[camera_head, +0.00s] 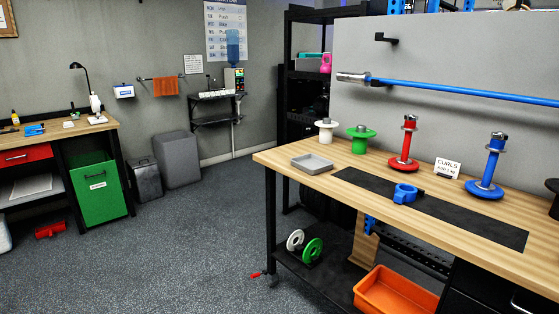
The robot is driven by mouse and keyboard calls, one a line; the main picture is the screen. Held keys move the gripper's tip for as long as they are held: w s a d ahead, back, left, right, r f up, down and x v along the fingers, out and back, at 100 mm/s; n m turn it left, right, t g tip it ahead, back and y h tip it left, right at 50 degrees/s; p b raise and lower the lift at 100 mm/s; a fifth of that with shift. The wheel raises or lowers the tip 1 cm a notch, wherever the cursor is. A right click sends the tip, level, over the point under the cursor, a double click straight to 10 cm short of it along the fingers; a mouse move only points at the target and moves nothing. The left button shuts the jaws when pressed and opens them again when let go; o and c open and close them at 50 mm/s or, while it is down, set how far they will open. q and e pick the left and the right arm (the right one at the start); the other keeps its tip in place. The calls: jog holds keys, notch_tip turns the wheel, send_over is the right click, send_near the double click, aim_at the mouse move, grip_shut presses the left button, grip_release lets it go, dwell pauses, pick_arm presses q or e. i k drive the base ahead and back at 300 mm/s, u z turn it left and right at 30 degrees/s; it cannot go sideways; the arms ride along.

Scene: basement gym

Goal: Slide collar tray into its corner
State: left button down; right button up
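A shallow grey tray (312,163), which I take to be the collar tray, lies flat on the wooden workbench (284,158) near its left end. It looks empty. The far left corner of the bench top lies to its left. A blue collar (405,193) sits on the black mat (460,213), to the right of the tray and apart from it. Neither of my grippers shows in the head view. No marked corner for the tray can be made out.
A white spool (325,134) and a green spool (361,139) stand behind the tray. Red (404,161) and blue (486,187) posts and a small sign (447,168) stand along the back. An orange bin (395,293) is below.

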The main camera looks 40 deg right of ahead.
aim_at(312, 164)
jog(key=z, duration=0.65)
jog(key=i, duration=1.3)
jog(key=z, duration=1.25)
